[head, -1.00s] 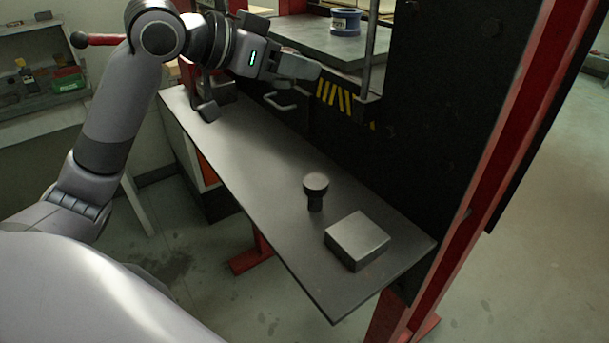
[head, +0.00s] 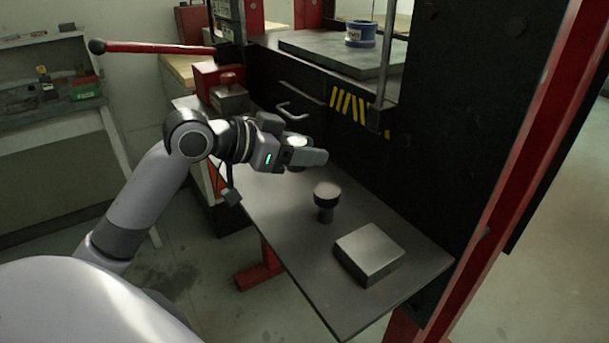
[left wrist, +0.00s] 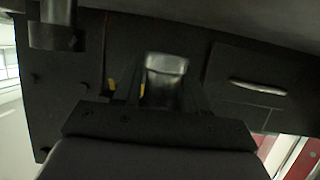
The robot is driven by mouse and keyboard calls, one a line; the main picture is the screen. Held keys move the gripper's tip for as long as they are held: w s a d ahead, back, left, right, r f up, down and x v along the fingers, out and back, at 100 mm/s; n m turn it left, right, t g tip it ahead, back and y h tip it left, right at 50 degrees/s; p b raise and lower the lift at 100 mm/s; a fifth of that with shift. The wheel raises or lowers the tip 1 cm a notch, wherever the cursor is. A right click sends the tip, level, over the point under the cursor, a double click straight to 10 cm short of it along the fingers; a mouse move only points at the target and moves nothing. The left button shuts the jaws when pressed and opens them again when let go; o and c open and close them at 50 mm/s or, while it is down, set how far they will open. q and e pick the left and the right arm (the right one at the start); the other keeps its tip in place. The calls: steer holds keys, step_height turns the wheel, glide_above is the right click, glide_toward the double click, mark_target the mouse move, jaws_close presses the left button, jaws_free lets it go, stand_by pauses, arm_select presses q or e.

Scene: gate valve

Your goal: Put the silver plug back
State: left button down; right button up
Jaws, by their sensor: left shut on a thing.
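My left gripper (head: 308,156) is over the long dark shelf, fingers pointing right. It is shut on the silver plug (head: 297,138), whose pale round top shows just behind the fingers in the head view. In the left wrist view the plug (left wrist: 167,72) is a shiny grey piece between the fingers (left wrist: 160,100); its lower part is hidden in the head view. A dark plug with a wide round head (head: 326,196) stands upright on the shelf, to the right of and nearer than the gripper. My right gripper is not in view.
A square grey metal block (head: 368,254) lies near the front end of the shelf (head: 275,225). A black panel with a drawer handle (head: 297,114) rises behind. A blue ring (head: 361,34) sits on the upper plate. A red lever (head: 150,47) sticks out at left.

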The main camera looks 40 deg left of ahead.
mark_target(304, 186)
arm_select(q)
steer(key=shift+f+b, duration=0.3)
steer(key=shift+f, duration=2)
steer(key=shift+f, duration=0.1)
steer(key=c, duration=0.6)
jaws_free()
steer(key=shift+s, duration=0.1)
steer(key=b+v, duration=0.1)
steer(key=v, duration=1.1)
